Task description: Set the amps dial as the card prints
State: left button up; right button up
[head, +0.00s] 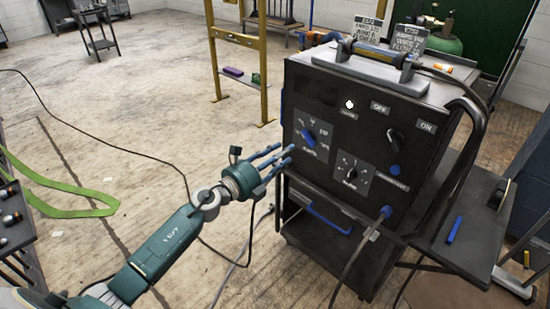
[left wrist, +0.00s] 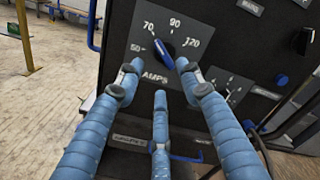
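The amps dial (head: 308,137) is a blue knob on a grey plate on the black machine's front. In the left wrist view, the dial (left wrist: 165,48) has 50, 70, 90 and 120 around it. Its knob slants from upper left to lower right; I cannot tell surely which number it marks. Two printed cards, left (head: 368,30) and right (head: 408,38), stand on the machine's top; their small print is not surely readable. My left gripper (head: 284,158) is open and empty, its fingers pointing at the panel just short of the dial. My right gripper is out of view.
A second dial (head: 351,171), a black switch knob (head: 395,137) and a blue cable plug (head: 386,211) share the panel. A blue bar handle (head: 327,219) sits below. A dark side shelf (head: 462,235) stands at the right.

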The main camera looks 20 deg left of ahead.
pick_arm(q)
jog(key=v, duration=0.3)
dwell(0.5)
